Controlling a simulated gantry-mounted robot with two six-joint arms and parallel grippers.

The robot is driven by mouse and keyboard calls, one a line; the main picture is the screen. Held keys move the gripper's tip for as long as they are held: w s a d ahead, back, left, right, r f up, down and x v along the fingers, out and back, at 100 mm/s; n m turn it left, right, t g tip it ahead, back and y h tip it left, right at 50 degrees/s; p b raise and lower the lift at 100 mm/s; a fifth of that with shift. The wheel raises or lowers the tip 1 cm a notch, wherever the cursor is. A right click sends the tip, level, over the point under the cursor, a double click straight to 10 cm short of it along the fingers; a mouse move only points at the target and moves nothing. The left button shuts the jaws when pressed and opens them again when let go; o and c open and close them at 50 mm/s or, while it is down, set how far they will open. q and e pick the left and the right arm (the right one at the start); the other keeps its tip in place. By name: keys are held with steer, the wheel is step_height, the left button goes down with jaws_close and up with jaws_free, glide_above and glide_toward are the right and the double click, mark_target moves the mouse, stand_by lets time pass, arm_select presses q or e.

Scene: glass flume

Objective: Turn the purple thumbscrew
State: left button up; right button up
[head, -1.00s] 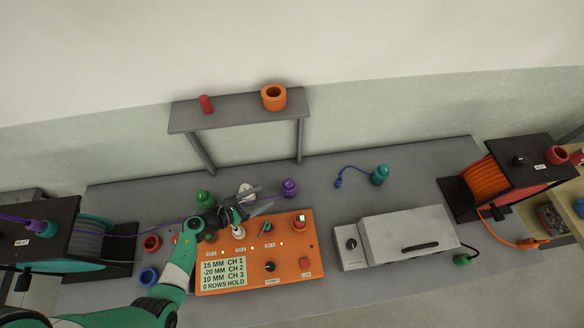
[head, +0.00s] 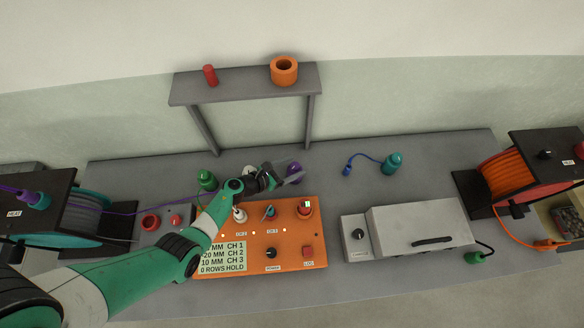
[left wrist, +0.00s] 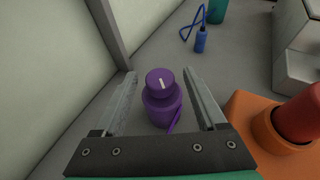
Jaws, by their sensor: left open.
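The purple thumbscrew (left wrist: 160,82) is a round purple knob with a white line on its top, set on a wider purple body (left wrist: 162,104). It stands upright on the bench behind the orange box, and in the head view the purple piece (head: 294,170) is partly hidden by my gripper. My left gripper (left wrist: 160,76) is open, with one finger on each side of the thumbscrew and visible gaps between. In the head view my left gripper (head: 292,176) is at the thumbscrew. My right gripper is not in view.
The orange box (head: 300,250) with a display, switches and a red knob (head: 305,208) lies just in front. A shelf (head: 240,83) stands behind. A teal bottle-like piece (head: 392,164) with a blue lead is to the right, beyond clear bench. A grey box (head: 420,228) is front right.

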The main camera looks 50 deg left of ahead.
arm_select(q)
jaws_close()
stand_by(0.4)
steer(key=shift+a+f+m+h+b, duration=0.2)
steer(key=shift+m+h+b, duration=0.5)
steer(key=shift+h+b, duration=0.25)
steer(key=m+g+h+b, duration=0.1)
steer(key=m+h+b, duration=0.1)
steer(key=b, duration=0.1)
steer(key=m+g+h+b, duration=0.1)
steer(key=m+b, duration=0.1)
steer(key=b, duration=0.2)
steer(key=m+g+h+b, duration=0.1)
steer(key=m+h+b, duration=0.1)
steer(key=b, duration=0.2)
steer(key=shift+w+a+f+g+h, duration=0.1)
steer(key=shift+w+a+g+h, duration=0.15)
steer(key=shift+g+h, duration=0.15)
steer(key=shift+r+m+g+h+b, duration=0.2)
steer(key=shift+m+g+h+b, duration=0.15)
steer(key=shift+b, duration=0.45)
steer(key=shift+r, duration=0.1)
